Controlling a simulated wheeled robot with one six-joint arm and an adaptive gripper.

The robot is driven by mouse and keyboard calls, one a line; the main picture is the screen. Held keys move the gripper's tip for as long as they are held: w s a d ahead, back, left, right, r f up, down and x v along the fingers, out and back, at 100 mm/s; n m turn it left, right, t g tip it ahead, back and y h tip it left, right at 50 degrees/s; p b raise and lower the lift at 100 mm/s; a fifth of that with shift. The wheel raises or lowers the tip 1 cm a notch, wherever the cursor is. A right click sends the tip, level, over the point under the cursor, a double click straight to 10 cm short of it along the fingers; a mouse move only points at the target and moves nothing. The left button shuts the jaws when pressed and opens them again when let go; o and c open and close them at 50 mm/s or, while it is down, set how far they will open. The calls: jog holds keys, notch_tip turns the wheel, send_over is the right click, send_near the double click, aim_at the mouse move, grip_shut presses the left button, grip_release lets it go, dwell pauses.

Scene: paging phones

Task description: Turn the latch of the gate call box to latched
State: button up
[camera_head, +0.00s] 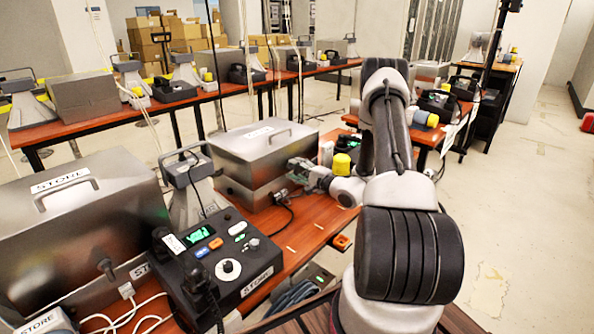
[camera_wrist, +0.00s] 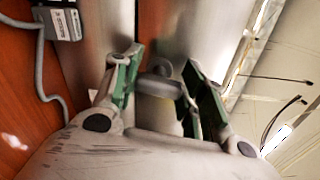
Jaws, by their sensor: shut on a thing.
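A brushed-metal box (camera_head: 232,155) with a top handle stands on the wooden table in the head view. The small white label on its lid is too small to read, so I cannot confirm that it is the gate call box. My gripper (camera_head: 298,170) is at the box's right-hand side, where the arm hides part of it. In the wrist view my gripper (camera_wrist: 166,82) has its green-padded fingers on either side of a grey latch (camera_wrist: 158,86), shut on it. The latch stands out from the metal face. Its exact angle is hard to tell.
A phone console (camera_head: 228,266) marked STORE and a larger metal box (camera_head: 85,225) are at the front left. A yellow-topped item (camera_head: 342,164) stands just beyond my wrist. More boxes line the back table (camera_head: 75,131).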

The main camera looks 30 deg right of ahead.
jog(key=shift+f+n, duration=0.1)
jog(key=shift+n, duration=1)
jog(key=o, duration=1)
jog(key=shift+o, duration=0.2)
jog(key=shift+s, duration=0.1)
jog(key=v, duration=1.2)
